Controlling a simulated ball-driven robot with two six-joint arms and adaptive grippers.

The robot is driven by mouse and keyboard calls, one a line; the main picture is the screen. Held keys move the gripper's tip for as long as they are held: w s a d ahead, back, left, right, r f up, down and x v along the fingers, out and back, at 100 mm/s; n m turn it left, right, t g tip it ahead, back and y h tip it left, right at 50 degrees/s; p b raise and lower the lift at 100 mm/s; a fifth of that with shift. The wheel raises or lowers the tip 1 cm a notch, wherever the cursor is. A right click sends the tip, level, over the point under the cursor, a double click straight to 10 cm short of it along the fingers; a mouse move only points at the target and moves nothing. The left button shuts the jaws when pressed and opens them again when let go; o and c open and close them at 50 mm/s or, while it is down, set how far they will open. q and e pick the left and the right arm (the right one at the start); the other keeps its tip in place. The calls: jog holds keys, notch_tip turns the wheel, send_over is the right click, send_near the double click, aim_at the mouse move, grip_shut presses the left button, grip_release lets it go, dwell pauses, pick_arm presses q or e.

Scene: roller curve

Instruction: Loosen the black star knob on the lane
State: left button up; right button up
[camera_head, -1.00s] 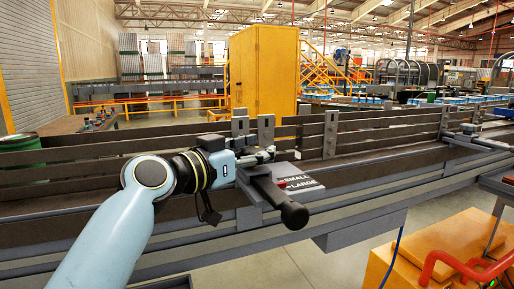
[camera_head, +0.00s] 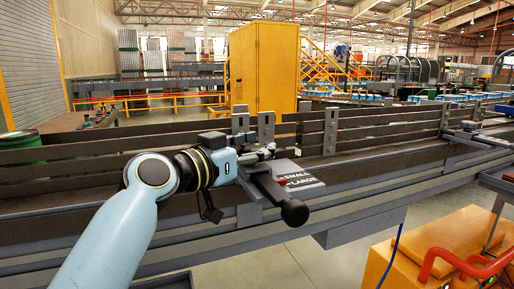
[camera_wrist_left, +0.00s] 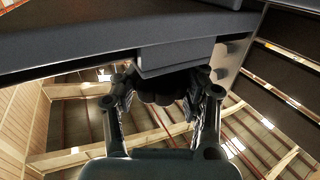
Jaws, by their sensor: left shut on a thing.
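The black star knob (camera_wrist_left: 163,90) shows in the left wrist view as a dark lobed shape under a grey block. My left gripper (camera_wrist_left: 162,97) has one finger on each side of it and is shut on it. In the head view my left gripper (camera_head: 262,153) reaches in from the left to the lane (camera_head: 365,165), just behind the lever bracket. There the knob is too small and too covered by the gripper to make out. My right gripper is not in view.
A lever with a black handle (camera_head: 294,211) sticks out towards me, close to my left gripper. A SMALL/LARGE plate (camera_head: 300,181) lies beside it. Upright grey brackets (camera_head: 330,131) and guide rails stand behind. An orange machine (camera_head: 425,250) is at the lower right.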

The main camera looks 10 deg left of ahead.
pick_arm(q)
jog(key=shift+f, duration=0.3)
jog(key=o, duration=0.9)
jog(key=shift+c, duration=0.2)
jog(key=o, duration=0.4)
jog(key=shift+s+r, duration=0.1)
jog(key=shift+r, duration=0.1)
jog(key=shift+a, duration=0.1)
jog(key=v, duration=1.2)
